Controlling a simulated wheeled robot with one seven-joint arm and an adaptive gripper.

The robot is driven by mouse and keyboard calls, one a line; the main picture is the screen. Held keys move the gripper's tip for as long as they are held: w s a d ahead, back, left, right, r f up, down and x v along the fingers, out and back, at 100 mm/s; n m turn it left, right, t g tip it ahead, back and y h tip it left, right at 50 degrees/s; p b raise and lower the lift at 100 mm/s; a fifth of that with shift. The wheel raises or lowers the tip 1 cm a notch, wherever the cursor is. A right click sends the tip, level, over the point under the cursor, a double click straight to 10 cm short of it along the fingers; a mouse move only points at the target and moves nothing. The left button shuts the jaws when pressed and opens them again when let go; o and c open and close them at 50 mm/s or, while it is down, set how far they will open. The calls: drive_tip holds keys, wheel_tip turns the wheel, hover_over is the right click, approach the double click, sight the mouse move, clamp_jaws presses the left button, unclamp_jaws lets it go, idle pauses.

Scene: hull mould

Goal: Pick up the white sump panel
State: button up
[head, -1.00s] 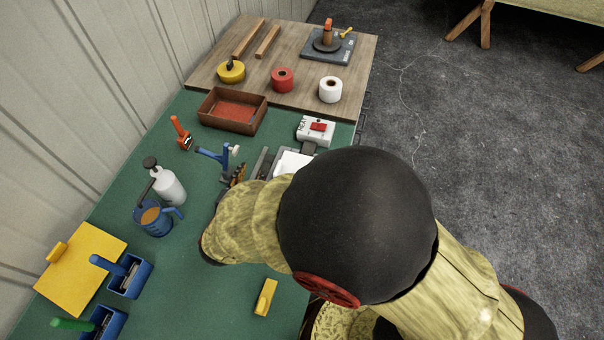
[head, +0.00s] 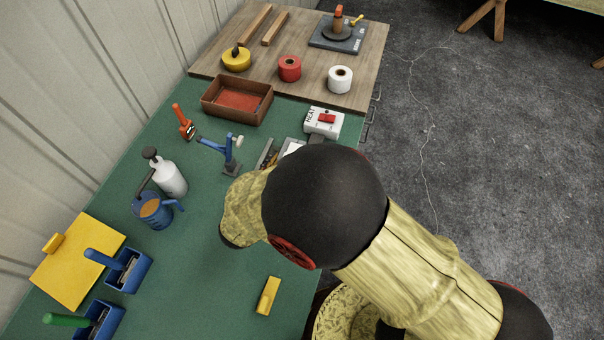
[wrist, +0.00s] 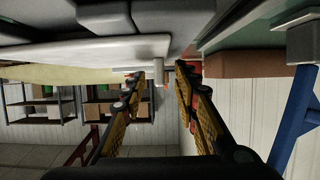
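A white panel (head: 291,148), apparently the sump panel, shows as a small patch on the green bench in the head view, mostly hidden behind my arm. In the wrist view a large pale flat piece (wrist: 90,52), likely the same panel, fills the upper left, very close. My gripper (wrist: 171,70) reaches away from the wrist camera with its two yellow-and-black fingers apart. The left finger's tip is close to a small white part by the panel's edge; I cannot tell whether they touch. Nothing is clearly held between the fingers. My arm hides most of the gripper in the head view.
A blue clamp-like tool (head: 228,152) stands just left of the panel. A white heater box (head: 323,122) sits behind it, and a brown tray (head: 237,101) farther left. A spray bottle (head: 166,175) and blue jug (head: 153,211) stand toward the wall.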

drive_tip(key=shift+w+d, duration=0.1)
drive_tip(key=shift+w, duration=0.15)
drive_tip(key=shift+c, duration=0.8)
clamp_jaws()
